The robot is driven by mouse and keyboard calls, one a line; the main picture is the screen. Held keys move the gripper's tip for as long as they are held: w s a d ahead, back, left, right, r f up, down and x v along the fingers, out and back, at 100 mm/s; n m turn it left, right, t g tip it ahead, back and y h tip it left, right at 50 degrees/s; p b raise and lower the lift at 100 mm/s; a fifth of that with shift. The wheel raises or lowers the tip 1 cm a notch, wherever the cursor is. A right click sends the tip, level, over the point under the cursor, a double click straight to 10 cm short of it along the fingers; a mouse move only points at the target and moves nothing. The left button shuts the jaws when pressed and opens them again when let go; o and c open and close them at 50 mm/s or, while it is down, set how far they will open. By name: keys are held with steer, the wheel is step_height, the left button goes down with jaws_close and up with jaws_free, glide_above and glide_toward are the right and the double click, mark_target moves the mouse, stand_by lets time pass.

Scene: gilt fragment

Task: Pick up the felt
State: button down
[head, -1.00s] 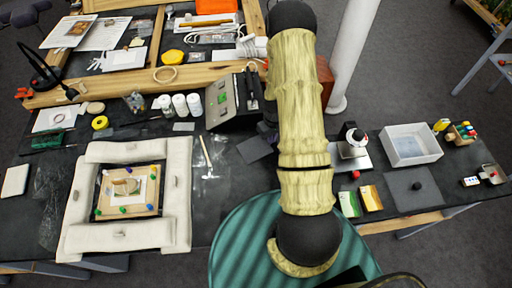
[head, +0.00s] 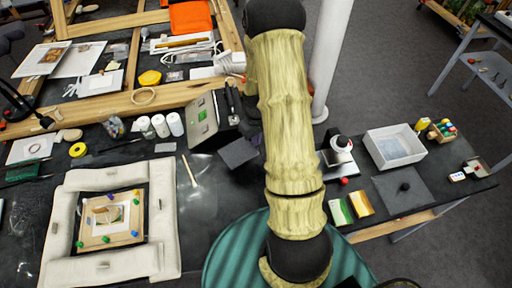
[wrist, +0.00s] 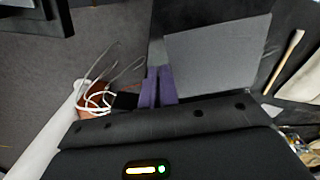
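A flat dark grey square sheet (head: 238,152), which looks like the felt, lies on the black table left of my arm in the head view. In the wrist view the grey sheet (wrist: 215,55) fills the upper middle, its lower edge hidden by the gripper body. My gripper (wrist: 158,82) shows there as two purple fingers close together, with only a thin line between them, beside the sheet's left edge. I see nothing clearly between them, and I cannot tell whether they touch the sheet. My arm hides the gripper in the head view.
A padded white frame (head: 165,215) surrounds a small picture on the left. A white tray (head: 395,147) and a weighted dark mat (head: 403,188) are at right.

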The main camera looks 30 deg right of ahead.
steer(key=shift+r, duration=1.1)
steer(key=shift+f, duration=0.1)
